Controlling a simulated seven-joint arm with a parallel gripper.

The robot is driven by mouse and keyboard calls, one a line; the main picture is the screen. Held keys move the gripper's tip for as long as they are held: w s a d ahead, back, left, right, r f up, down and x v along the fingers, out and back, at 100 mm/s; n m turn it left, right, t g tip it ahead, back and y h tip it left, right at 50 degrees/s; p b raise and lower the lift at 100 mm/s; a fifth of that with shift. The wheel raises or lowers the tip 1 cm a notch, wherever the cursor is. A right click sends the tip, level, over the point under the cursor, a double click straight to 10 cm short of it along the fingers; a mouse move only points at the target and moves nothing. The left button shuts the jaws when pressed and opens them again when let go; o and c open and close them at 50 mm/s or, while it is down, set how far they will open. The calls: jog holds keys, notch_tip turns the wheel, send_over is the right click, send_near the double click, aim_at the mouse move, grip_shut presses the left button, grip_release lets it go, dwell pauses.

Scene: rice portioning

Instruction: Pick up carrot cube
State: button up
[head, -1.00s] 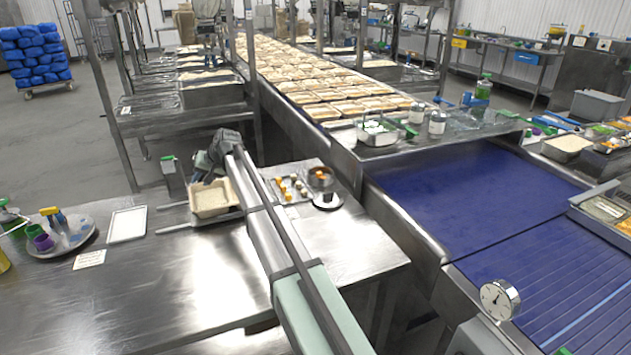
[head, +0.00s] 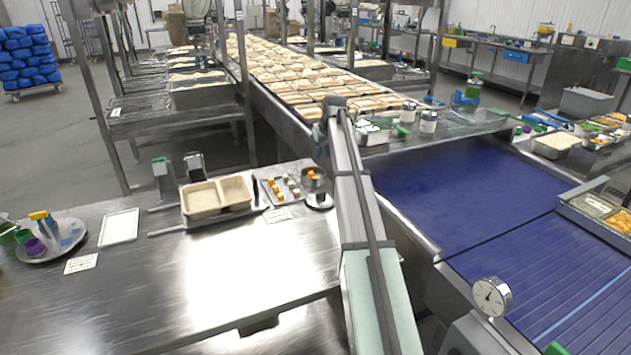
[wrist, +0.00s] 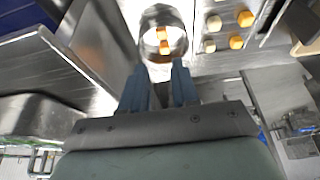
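Orange carrot cubes lie in a round metal bowl (head: 315,183) on a small scale; the bowl also shows in the wrist view (wrist: 152,18). Two orange cubes (wrist: 162,40) are visible inside it. More orange cubes (head: 276,187) lie on a small tray (head: 283,201) beside pale cubes; in the wrist view an orange cube (wrist: 236,42) is at upper right. My gripper (wrist: 158,73) has its two blue fingers apart, with nothing seen between them. It is near the bowl, which appears just beyond the fingertips. In the head view the fingers are hard to make out.
Two rice-coloured containers (head: 200,199) stand on a rack left of the tray. A white tray (head: 119,227) and a round plate with cups (head: 62,240) are farther left. The blue conveyor (head: 440,195) runs right of the table. The table's front is clear.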

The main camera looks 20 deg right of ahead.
send_over(315, 177)
jog(key=s, duration=0.2)
notch_tip(315, 177, down, 8)
jog(key=shift+s+d+r, duration=0.15)
jog(key=shift+w+x, duration=0.15)
jog(key=shift+x, duration=1.1)
jog(key=shift+w+x, duration=0.1)
jog(key=shift+x, duration=1.2)
jog(key=shift+r, duration=0.15)
grip_shut()
